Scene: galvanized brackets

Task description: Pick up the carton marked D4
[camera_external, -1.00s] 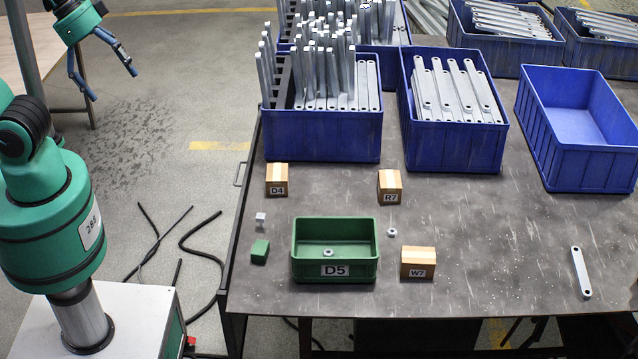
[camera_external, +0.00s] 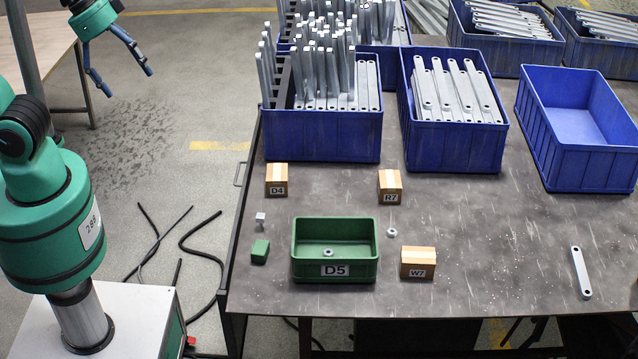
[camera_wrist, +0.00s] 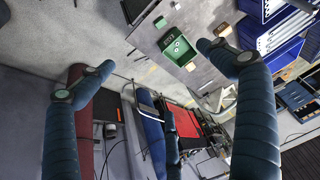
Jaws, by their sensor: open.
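The carton marked D4 (camera_external: 276,180) is a small brown box standing upright on the dark table, near its left edge, in front of a blue bin. Its label faces the outside camera. My gripper (camera_external: 121,81) is in the air at the upper left, off the table and well to the left of the carton. It is open and empty. In the wrist view my gripper's blue fingers (camera_wrist: 155,58) are spread wide, and the table with the green D5 tray (camera_wrist: 179,49) shows far off between them. I cannot make out the D4 label in the wrist view.
Cartons R7 (camera_external: 390,187) and W7 (camera_external: 418,263) stand to the right. The green D5 tray, a green cube (camera_external: 260,251) and a small grey block (camera_external: 260,219) lie in front of D4. A blue bin of upright metal bars (camera_external: 322,149) stands close behind it.

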